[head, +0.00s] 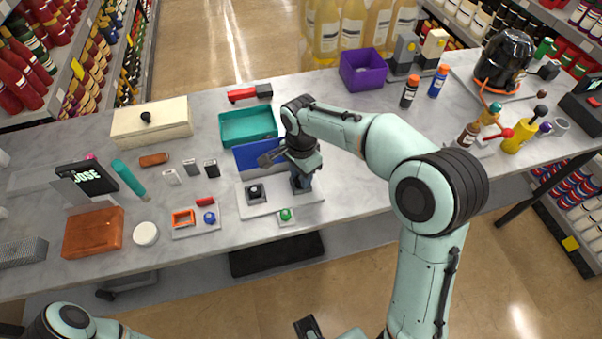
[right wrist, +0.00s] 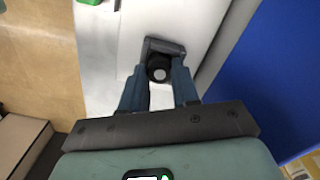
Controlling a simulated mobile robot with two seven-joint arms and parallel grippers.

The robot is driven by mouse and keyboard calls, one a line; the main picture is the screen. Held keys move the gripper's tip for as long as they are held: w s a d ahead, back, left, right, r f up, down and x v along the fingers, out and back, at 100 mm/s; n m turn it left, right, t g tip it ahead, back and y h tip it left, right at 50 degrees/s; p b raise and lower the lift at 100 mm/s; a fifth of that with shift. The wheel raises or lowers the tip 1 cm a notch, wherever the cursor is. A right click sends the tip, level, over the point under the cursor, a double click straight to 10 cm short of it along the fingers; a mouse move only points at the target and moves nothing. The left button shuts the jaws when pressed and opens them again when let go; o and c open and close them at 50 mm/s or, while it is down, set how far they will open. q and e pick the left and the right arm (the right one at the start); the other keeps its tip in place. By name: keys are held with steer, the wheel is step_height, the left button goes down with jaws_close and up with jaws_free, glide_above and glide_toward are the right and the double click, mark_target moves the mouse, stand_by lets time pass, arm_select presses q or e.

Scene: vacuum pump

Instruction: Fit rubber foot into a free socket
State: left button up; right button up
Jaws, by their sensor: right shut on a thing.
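My right gripper (head: 301,184) points down over the right part of a pale base plate (head: 277,208). In the right wrist view its two blue-grey fingers (right wrist: 158,85) are shut on a round black rubber foot (right wrist: 158,68) with a light centre. The foot is at a grey square socket (right wrist: 163,45); how deep it sits cannot be told. A second grey socket (head: 255,194) with a dark round piece is on the plate's left side. A dark part at the bottom edge may be my left gripper (head: 308,327); its jaws are unclear.
A blue panel (head: 258,159) stands behind the plate, and a teal tray (head: 247,127) behind that. A green knob (head: 286,214) on a small pad is at the front. A small tray with an orange frame (head: 183,218) is to the left.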

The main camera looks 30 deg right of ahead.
steer(key=shift+s+f+b, duration=0.25)
steer(key=shift+f+b, duration=0.1)
steer(key=shift+f, duration=0.4)
steer(key=o, duration=0.8)
steer(key=shift+o, duration=1.2)
steer(key=shift+w+f, duration=0.1)
steer(key=shift+w, duration=0.05)
steer(key=shift+d+r, duration=0.1)
steer(key=shift+r, duration=0.35)
step_height(320, 180, up, 13)
steer(key=p, duration=0.2)
steer(key=shift+p, duration=0.3)
